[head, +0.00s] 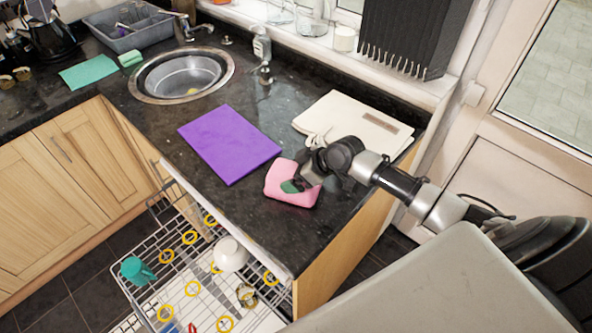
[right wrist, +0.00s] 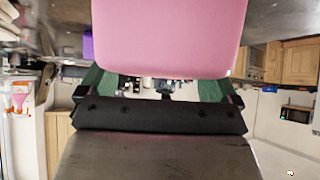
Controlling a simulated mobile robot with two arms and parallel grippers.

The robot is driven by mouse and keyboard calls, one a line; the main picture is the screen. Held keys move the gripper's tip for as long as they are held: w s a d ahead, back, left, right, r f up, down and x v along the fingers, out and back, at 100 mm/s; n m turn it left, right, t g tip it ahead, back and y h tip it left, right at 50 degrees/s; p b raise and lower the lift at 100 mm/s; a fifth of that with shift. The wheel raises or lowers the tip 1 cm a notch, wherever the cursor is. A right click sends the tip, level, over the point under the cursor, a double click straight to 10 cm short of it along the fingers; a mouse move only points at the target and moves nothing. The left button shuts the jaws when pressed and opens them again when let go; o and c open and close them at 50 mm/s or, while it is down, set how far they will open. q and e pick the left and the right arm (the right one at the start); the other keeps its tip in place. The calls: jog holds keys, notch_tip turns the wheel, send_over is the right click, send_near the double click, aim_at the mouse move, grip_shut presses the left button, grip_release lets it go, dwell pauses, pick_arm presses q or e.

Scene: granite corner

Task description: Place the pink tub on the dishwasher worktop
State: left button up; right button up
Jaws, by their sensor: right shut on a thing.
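The pink tub (head: 293,186) is at the front of the dark granite worktop (head: 240,218), right of the purple board. My right gripper (head: 298,184) is shut on the tub, with a green finger pad showing against its side. In the right wrist view the tub (right wrist: 170,35) fills the upper middle, between the green fingers of the gripper (right wrist: 152,85). From the head view I cannot tell for sure whether the tub touches the worktop or hangs just above it. My left gripper is not in view.
A purple board (head: 228,143) and a cream folder-like item (head: 352,125) lie on the worktop. The sink (head: 184,75) is behind. Below the front edge, an open dishwasher rack (head: 180,285) holds a white mug (head: 230,253) and a teal cup (head: 136,270).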

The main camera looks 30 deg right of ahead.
jog(key=shift+f, duration=0.4)
jog(key=shift+f, duration=0.15)
jog(key=o, duration=0.6)
jog(key=shift+c, duration=0.2)
jog(key=shift+r, duration=0.25)
jog(key=shift+s+d+r, duration=0.1)
jog(key=shift+s+d, duration=0.05)
jog(key=shift+d, duration=0.1)
jog(key=b+v, duration=0.2)
jog(key=v, duration=0.9)
jog(key=shift+r, duration=0.2)
